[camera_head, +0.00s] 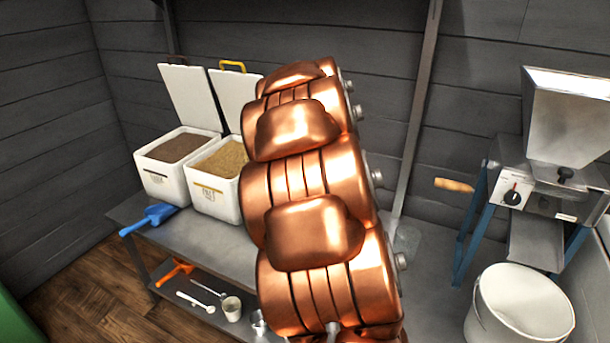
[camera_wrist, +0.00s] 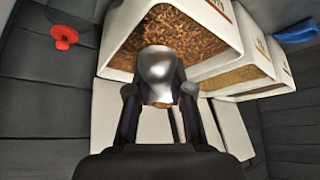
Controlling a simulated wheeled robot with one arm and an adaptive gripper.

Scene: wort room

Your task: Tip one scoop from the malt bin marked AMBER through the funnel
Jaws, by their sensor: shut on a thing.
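My gripper (camera_wrist: 160,92) is shut on a silver metal scoop (camera_wrist: 158,68), seen in the wrist view. The scoop lies in front of the brown grain of the nearest white bin (camera_wrist: 112,66). I cannot tell whether it touches the grain or holds any. This bin's label is cut off and unreadable, and my arm hides the bin in the head view. A red object (camera_wrist: 63,36), funnel-like in shape, is at the wrist view's upper left. A clear vessel (camera_head: 407,238) is partly hidden behind my arm in the head view.
Two more open white bins hold dark grain (camera_head: 147,178) and pale grain (camera_head: 200,198). A blue scoop (camera_head: 150,218) lies by them on the grey bench (camera_head: 238,250). An orange scoop (camera_head: 174,270) is on the lower shelf. A mill (camera_head: 540,170) and white bucket (camera_head: 520,308) stand right.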

